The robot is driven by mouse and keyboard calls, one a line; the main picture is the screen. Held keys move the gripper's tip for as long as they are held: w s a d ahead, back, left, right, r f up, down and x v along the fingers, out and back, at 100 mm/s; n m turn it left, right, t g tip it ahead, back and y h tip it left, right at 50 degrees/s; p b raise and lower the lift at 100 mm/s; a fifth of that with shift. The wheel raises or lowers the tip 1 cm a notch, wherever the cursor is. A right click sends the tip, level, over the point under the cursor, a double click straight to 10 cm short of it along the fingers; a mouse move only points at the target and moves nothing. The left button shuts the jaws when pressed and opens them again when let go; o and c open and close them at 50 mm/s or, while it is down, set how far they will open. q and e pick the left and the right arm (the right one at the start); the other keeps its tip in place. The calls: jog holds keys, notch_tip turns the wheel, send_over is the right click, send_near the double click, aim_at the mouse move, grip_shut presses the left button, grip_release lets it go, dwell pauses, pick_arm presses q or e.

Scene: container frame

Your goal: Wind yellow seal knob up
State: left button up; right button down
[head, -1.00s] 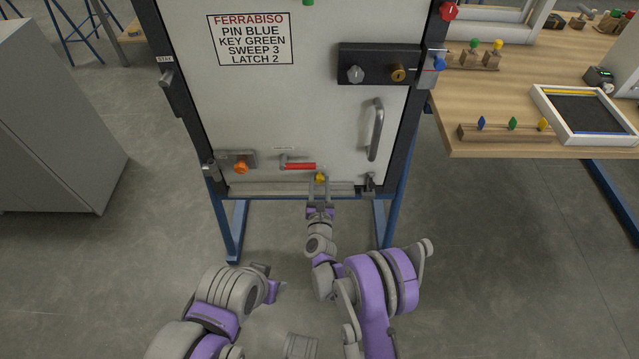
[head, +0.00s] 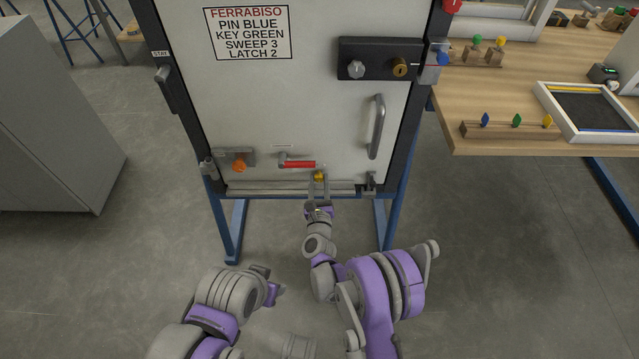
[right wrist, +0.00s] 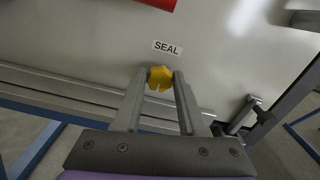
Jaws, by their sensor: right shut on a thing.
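The yellow seal knob (head: 319,176) sits low on the pale door panel, just below a red-handled lever (head: 300,164). In the right wrist view the yellow knob (right wrist: 160,78) is under the SEAL label (right wrist: 167,48). My right gripper (head: 320,180) reaches up to it from below. Its two fingers (right wrist: 160,80) are on either side of the knob and shut on it. The fingers hide parts of the knob's sides. My left gripper (head: 277,291) is low in the head view, away from the door, and its fingers are too unclear to judge.
A grey horizontal rail (head: 265,188) runs along the door's bottom edge. An orange knob (head: 239,165) is to the left, and a vertical handle (head: 376,127) is up to the right. A wooden table (head: 460,112) with objects stands at the right. The floor between is clear.

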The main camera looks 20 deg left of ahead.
jog(key=n+b, duration=0.1)
jog(key=n, duration=0.2)
jog(key=shift+f+n, duration=0.1)
jog(key=shift+n, duration=0.3)
jog(key=n+b, duration=0.1)
jog(key=n, duration=0.3)
jog(key=shift+n, duration=0.3)
jog(key=n, duration=0.4)
jog(key=shift+a+b, duration=0.1)
jog(key=shift+b, duration=0.25)
jog(key=n, duration=0.5)
jog(key=shift+n, duration=0.4)
jog(key=n, duration=0.4)
jog(key=shift+n, duration=0.3)
jog(key=n, duration=0.4)
jog(key=shift+f+n, duration=0.1)
jog(key=shift+n, duration=0.2)
jog(key=n, duration=0.4)
jog(key=shift+p, duration=0.35)
jog(key=shift+n, duration=2.2)
